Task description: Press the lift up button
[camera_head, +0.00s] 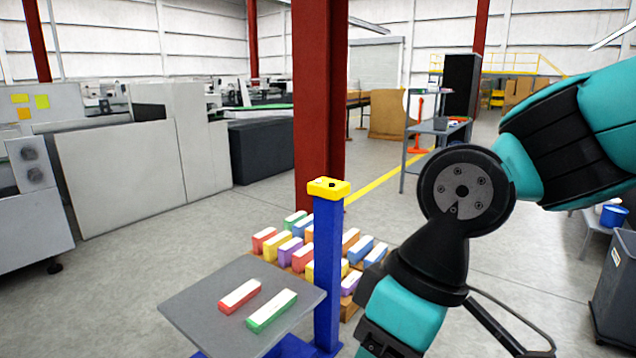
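A yellow control box (329,189) sits on top of a blue lift post (328,270) in the middle of the view. Its top face has a small dark spot and a small pale spot, which may be buttons. They are too small to tell which is the up button. The post carries a grey platform (190,305) at its lower left. My arm fills the right side of the view, clear of the yellow box, and runs down out of the bottom edge. My gripper is out of view.
A red box (239,296) and a green box (271,311) lie on the platform. Several coloured boxes stand on a pallet behind the post. A red column (318,90) rises behind it. Grey machines stand at the left, and a dark bin (615,295) at the right edge.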

